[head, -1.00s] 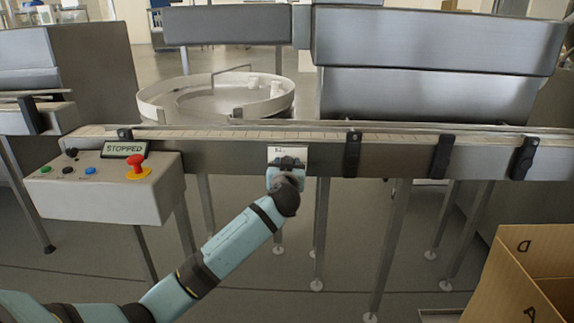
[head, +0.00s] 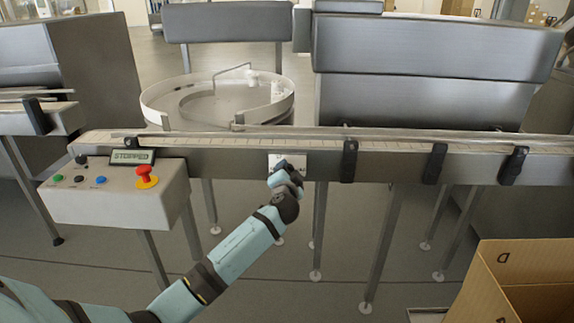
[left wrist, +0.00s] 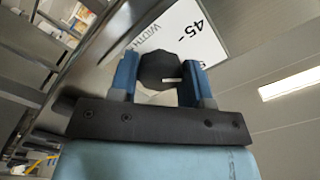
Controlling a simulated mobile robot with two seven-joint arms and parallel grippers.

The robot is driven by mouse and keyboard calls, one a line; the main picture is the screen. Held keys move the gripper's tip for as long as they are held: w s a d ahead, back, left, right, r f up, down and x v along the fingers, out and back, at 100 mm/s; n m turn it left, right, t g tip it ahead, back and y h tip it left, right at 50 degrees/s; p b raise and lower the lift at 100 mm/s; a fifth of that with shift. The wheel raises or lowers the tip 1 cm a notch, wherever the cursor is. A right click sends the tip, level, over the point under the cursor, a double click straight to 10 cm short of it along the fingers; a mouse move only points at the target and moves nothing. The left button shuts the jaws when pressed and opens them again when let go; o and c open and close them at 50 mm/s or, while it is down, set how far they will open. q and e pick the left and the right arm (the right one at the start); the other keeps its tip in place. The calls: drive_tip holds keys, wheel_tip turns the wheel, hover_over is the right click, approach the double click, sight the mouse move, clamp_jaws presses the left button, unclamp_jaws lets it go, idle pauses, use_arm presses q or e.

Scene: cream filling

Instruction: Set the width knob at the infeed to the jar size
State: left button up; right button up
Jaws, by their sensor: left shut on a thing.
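The width knob (left wrist: 161,70) is a dark, faceted knob with a small white pointer mark, seen in the left wrist view. It sits on a white scale plate (left wrist: 190,35) printed with "WIDTH" and "45". My left gripper (left wrist: 160,78) has its two blue fingers on either side of the knob, shut on it. In the head view my left gripper (head: 285,172) is at the front face of the conveyor (head: 230,163), and its hand hides the knob and most of the plate (head: 296,160). The rest of the scale is hidden or cut off. My right gripper is not in view.
A control box (head: 115,195) stands at the left with a red stop button (head: 146,175) and a display (head: 132,157) reading "STOPPED". A round turntable (head: 160,110) is behind the conveyor. An open cardboard box (head: 505,262) is at the lower right. Black clamps line the conveyor front.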

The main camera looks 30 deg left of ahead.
use_arm(q)
drive_tip(key=m+p, duration=0.4)
drive_tip(key=m, duration=0.2)
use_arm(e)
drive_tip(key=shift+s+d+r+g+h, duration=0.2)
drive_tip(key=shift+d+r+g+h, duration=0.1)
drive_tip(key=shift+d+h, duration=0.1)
use_arm(q)
drive_tip(key=shift+m, duration=0.3)
drive_tip(key=o, duration=0.9)
drive_tip(key=p+v, duration=0.1)
drive_tip(key=v, duration=1.3)
drive_tip(key=shift+w, duration=0.1)
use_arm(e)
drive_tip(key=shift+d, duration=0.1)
